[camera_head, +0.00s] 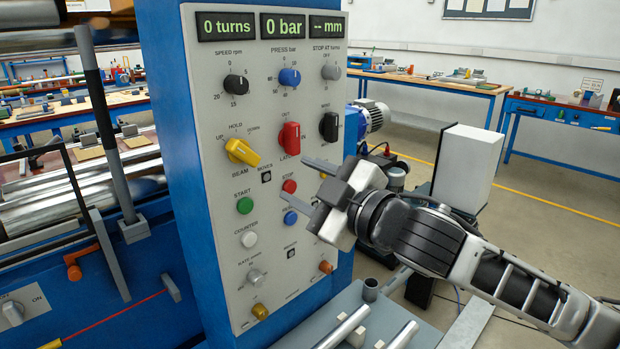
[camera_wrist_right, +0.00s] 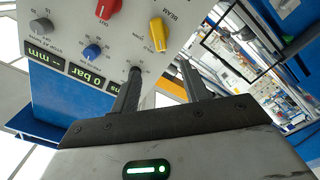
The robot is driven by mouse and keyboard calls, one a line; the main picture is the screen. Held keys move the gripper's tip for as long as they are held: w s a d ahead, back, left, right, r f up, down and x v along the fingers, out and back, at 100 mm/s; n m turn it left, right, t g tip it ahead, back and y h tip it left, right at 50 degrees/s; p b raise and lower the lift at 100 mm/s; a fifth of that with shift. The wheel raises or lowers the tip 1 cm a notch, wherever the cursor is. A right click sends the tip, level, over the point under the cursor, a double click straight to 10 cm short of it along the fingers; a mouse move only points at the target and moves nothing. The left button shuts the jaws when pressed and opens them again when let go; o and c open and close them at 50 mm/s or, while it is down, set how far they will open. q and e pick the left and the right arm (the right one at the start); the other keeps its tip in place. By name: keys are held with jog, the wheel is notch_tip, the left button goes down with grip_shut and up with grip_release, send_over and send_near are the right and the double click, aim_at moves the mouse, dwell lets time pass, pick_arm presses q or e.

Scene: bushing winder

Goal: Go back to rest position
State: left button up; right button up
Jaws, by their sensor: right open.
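My right gripper (camera_head: 293,180) is in front of the control panel, its two fingers spread and pointing left toward the panel face, with nothing between them. In the head view its fingers overlap the area near the red STOP button (camera_head: 289,186) and the blue button (camera_head: 290,217). In the right wrist view the open fingers (camera_wrist_right: 160,72) also show empty, with the yellow BEAM knob (camera_wrist_right: 158,34) beyond them. I cannot tell whether a fingertip touches the panel. My left gripper is not in view.
The blue machine column (camera_head: 168,100) carries the grey panel with several knobs, including a red one (camera_head: 289,138). Steel rollers (camera_head: 60,205) lie left. A grey tray (camera_head: 290,338) with metal bars stands below. A white box (camera_head: 467,165) is behind my right arm. Open floor (camera_head: 540,210) lies right.

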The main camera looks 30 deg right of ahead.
jog(key=shift+w, duration=0.1)
jog(key=s+a+f+m+g, duration=0.1)
jog(key=s+f+m+g, duration=0.1)
jog(key=f, duration=0.8)
jog(key=s+a+f+m+g+h, duration=0.1)
jog(key=s+a+f+m, duration=0.15)
jog(key=f, duration=0.75)
jog(key=s+f+m+g, duration=0.2)
jog(key=s+f, duration=0.1)
jog(key=f, duration=0.7)
jog(key=s+a+f+m+g, duration=0.2)
jog(key=s+a+f, duration=0.3)
jog(key=s+f, duration=0.4)
jog(key=shift+s+a+f+m+g, duration=0.15)
jog(key=shift+a+f+m+g, duration=0.15)
jog(key=shift+f, duration=0.5)
